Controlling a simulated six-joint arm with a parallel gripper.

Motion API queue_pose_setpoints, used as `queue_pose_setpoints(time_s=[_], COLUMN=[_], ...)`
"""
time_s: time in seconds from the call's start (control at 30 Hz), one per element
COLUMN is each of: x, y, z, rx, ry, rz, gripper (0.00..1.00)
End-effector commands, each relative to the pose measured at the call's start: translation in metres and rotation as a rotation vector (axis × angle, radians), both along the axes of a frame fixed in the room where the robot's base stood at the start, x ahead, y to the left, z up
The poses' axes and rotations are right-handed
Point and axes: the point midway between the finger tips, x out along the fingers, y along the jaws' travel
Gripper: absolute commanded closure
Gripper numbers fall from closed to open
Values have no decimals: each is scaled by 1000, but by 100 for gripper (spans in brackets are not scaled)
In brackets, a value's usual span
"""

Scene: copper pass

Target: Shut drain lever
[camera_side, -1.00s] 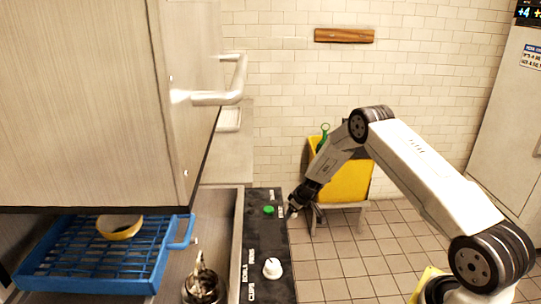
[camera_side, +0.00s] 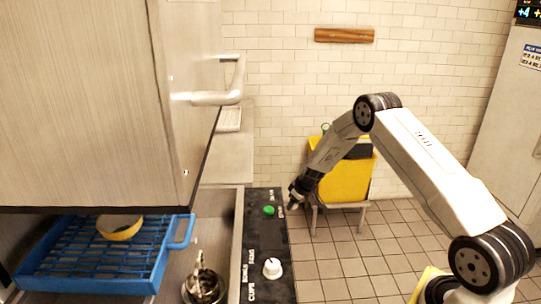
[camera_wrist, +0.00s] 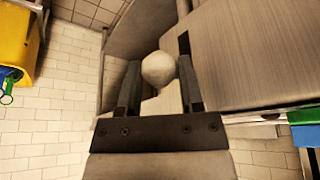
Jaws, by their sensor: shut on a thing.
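My gripper (camera_side: 294,204) is at the right edge of the black control panel, near its far end, in the side view. In the wrist view a pale round knob (camera_wrist: 158,67), which looks like the drain lever's handle, sits between my two dark fingers. My gripper is shut on it. The lever's shaft is hidden in the wrist view, and my fingers hide the knob in the side view.
The black panel (camera_side: 257,237) also carries a green button (camera_side: 268,211) and a white dial (camera_side: 272,268). A blue rack (camera_side: 93,283) holds a yellow-rimmed bowl (camera_side: 120,228). The raised hood (camera_side: 85,105) with its handle (camera_side: 230,88) stands left. A yellow bucket (camera_side: 347,184) stands behind my arm.

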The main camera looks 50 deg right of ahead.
Motion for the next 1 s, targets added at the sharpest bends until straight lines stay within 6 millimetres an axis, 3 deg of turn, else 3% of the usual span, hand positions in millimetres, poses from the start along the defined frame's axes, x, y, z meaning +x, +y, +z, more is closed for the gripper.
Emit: queue_pose_setpoints(time_s=[0.03,0.2,0.53,0.57,0.63,1.0], x=[2,2,3,3,3,1], y=[-2,-2,-2,-2,-2,-1], z=[11,25,29,29,29,26], rx=[-2,-2,-2,-2,-3,-2], ry=[-8,-8,-11,-11,-11,-4], rz=[-8,-11,-8,-7,-7,-4], gripper=[100,100,100,44,22,20])
